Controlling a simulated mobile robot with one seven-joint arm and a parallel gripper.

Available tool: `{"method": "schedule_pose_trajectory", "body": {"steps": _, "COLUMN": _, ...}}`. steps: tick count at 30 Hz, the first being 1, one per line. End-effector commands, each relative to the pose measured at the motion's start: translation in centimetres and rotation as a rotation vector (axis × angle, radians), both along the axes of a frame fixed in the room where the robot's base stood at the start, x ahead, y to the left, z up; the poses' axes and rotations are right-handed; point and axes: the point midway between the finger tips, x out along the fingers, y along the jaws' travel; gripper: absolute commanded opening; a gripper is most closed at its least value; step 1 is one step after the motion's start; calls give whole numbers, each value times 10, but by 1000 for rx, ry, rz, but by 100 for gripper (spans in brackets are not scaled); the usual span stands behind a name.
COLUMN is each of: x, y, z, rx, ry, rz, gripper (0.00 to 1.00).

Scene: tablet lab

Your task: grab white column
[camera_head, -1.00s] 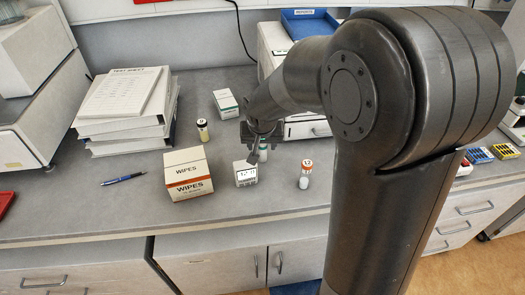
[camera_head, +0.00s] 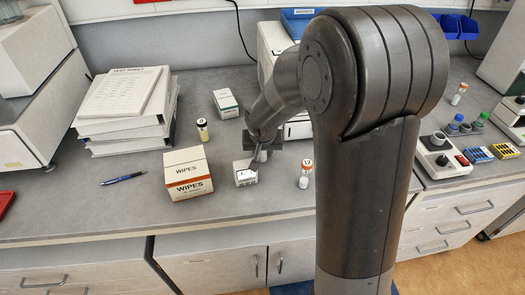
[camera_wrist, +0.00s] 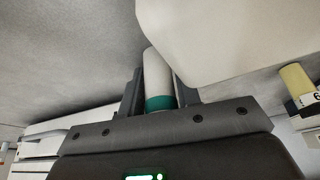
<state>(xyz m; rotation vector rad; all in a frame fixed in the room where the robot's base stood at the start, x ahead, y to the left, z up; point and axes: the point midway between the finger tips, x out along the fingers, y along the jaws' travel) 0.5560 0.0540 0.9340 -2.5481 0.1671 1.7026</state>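The white column (camera_wrist: 158,78) is a slim white cylinder with a teal band at its near end. In the wrist view it lies between the two dark fingers of my gripper (camera_wrist: 160,98), one close on each side. I cannot tell whether the fingers press on it. In the head view the column (camera_head: 262,156) stands on the grey bench, partly hidden under my gripper (camera_head: 262,146), behind the small white display device.
The white display device (camera_head: 245,174) and WIPES box (camera_head: 188,175) stand close in front and left. An orange-capped vial (camera_head: 305,174) is to the right, a yellow vial (camera_head: 203,130) to the left.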

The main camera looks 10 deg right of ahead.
Motion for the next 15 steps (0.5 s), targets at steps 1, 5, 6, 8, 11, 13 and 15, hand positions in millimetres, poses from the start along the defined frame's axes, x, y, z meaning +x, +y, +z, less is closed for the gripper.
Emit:
{"method": "schedule_pose_trajectory", "body": {"steps": 1, "x": 0, "y": 0, "z": 0, "rx": 0, "ry": 0, "rz": 0, "gripper": 26}}
{"method": "schedule_pose_trajectory", "body": {"steps": 5, "x": 0, "y": 0, "z": 0, "rx": 0, "ry": 0, "rz": 0, "gripper": 15}}
{"method": "schedule_pose_trajectory", "body": {"steps": 6, "x": 0, "y": 0, "z": 0, "rx": 0, "ry": 0, "rz": 0, "gripper": 12}}
{"method": "schedule_pose_trajectory", "body": {"steps": 8, "x": 0, "y": 0, "z": 0, "rx": 0, "ry": 0, "rz": 0, "gripper": 7}}
{"method": "schedule_pose_trajectory", "body": {"steps": 11, "x": 0, "y": 0, "z": 0, "rx": 0, "ry": 0, "rz": 0, "gripper": 2}}
{"method": "schedule_pose_trajectory", "body": {"steps": 13, "x": 0, "y": 0, "z": 0, "rx": 0, "ry": 0, "rz": 0, "gripper": 2}}
{"method": "schedule_pose_trajectory", "body": {"steps": 15, "x": 0, "y": 0, "z": 0, "rx": 0, "ry": 0, "rz": 0, "gripper": 2}}
